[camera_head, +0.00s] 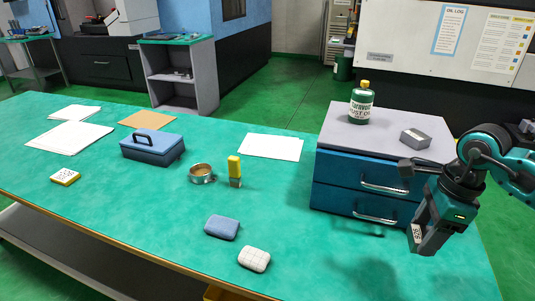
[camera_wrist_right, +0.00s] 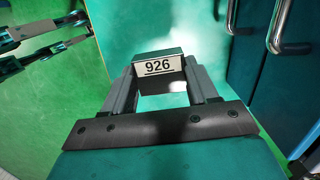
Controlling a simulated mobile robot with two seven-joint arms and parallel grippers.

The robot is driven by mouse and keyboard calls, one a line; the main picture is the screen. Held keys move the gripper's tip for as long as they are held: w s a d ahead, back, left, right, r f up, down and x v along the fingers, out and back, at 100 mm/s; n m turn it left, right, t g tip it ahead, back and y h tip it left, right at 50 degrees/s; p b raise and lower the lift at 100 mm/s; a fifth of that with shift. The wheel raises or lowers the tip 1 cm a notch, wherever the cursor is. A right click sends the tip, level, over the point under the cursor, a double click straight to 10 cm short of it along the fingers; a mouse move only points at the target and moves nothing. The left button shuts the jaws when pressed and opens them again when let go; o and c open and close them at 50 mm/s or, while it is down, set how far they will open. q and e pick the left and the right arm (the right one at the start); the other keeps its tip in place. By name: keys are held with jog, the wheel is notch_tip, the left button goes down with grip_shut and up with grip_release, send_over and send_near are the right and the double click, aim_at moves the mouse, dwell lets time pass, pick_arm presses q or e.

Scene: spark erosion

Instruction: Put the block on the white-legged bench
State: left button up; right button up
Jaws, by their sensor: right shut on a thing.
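A small dark block with a white label reading 926 (camera_wrist_right: 159,66) is between the fingers of my right gripper (camera_wrist_right: 160,88) in the wrist view. The right gripper is shut on it. In the head view the right gripper (camera_head: 424,242) points down, in front of the drawer unit's right side, and the block's white label (camera_head: 416,233) shows at its tip. The near green-topped bench (camera_head: 130,205) fills the foreground; its legs are not clearly visible. I cannot tell which bench is white-legged. My left gripper is not in the head view.
The blue drawer unit (camera_head: 365,172) carries a green bottle (camera_head: 361,105) and a grey box (camera_head: 415,138). Green-topped benches stand behind.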

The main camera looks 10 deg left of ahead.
jog(key=w+d+r+m+t+h+b, duration=0.1)
jog(key=w+d+r+m+b, duration=0.2)
jog(key=r+m, duration=0.7)
jog(key=m, duration=0.4)
send_over(416, 265)
jog(key=f, duration=1.6)
jog(key=shift+s+f, duration=0.1)
jog(key=shift+s, duration=0.1)
notch_tip(416, 265, down, 5)
jog(key=shift+r, duration=0.1)
jog(key=shift+f+b, duration=0.2)
jog(key=shift+b, duration=0.15)
jog(key=o, duration=1.5)
